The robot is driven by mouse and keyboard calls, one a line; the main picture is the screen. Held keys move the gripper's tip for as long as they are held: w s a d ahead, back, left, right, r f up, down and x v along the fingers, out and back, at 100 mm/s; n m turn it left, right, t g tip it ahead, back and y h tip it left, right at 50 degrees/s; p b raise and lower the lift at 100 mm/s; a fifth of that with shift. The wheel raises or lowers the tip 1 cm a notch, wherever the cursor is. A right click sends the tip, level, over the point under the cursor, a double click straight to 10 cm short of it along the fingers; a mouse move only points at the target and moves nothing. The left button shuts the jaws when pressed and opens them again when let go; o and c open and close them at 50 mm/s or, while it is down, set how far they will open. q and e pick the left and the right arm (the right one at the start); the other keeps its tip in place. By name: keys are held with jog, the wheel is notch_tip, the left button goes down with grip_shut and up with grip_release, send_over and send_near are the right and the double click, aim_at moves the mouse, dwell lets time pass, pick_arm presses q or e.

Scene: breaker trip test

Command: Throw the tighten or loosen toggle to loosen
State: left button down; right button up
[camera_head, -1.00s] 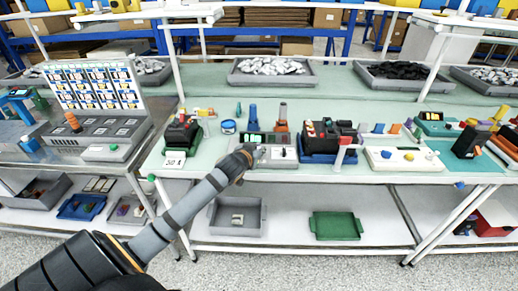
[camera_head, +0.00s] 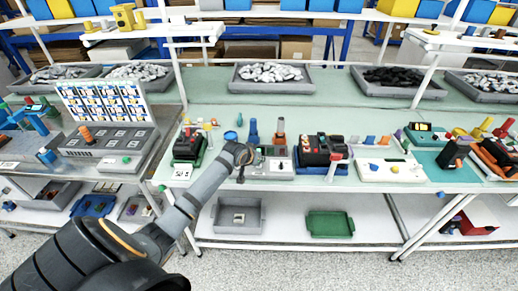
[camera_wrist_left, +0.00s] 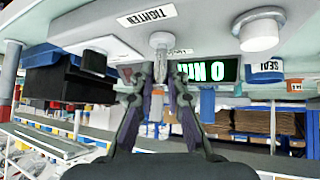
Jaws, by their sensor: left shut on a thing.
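The toggle (camera_wrist_left: 161,42) is a pale lever on a round base on a light grey panel, seen upside down in the left wrist view. A TIGHTEN label (camera_wrist_left: 147,17) is beside its base; a second label is partly hidden. My left gripper (camera_wrist_left: 160,78) is shut on the toggle's lever. In the head view my left gripper (camera_head: 242,172) is at the front left of the grey test station (camera_head: 278,177), and the toggle is hidden there by my wrist. My right gripper is not in view.
A lit green display (camera_wrist_left: 208,71), a white knob (camera_wrist_left: 259,30) and a black square button (camera_wrist_left: 95,62) are close to the toggle. A black device in a blue holder (camera_head: 318,168) stands right of the station, and one in a green holder (camera_head: 190,147) stands left.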

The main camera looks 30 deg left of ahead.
pick_arm(q)
jog(key=shift+w+a+r+g+h+p, duration=0.2)
jog(key=shift+w+g+h+p, duration=0.35)
jog(key=shift+g+p, duration=0.55)
jog(key=shift+w+a+f+n+g+h, duration=0.25)
jog(key=shift+f+n+g+h, duration=0.3)
jog(key=shift+g, duration=0.45)
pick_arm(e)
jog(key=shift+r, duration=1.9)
pick_arm(q)
jog(key=shift+r, duration=0.1)
jog(key=c, duration=1.4)
grip_release()
jog(key=shift+o, duration=0.2)
jog(key=shift+a, duration=0.1)
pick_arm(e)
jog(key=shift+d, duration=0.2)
pick_arm(q)
jog(key=shift+s+a+r, duration=0.1)
jog(key=shift+s+r, duration=0.05)
jog(key=shift+r, duration=0.25)
jog(key=v, duration=1.1)
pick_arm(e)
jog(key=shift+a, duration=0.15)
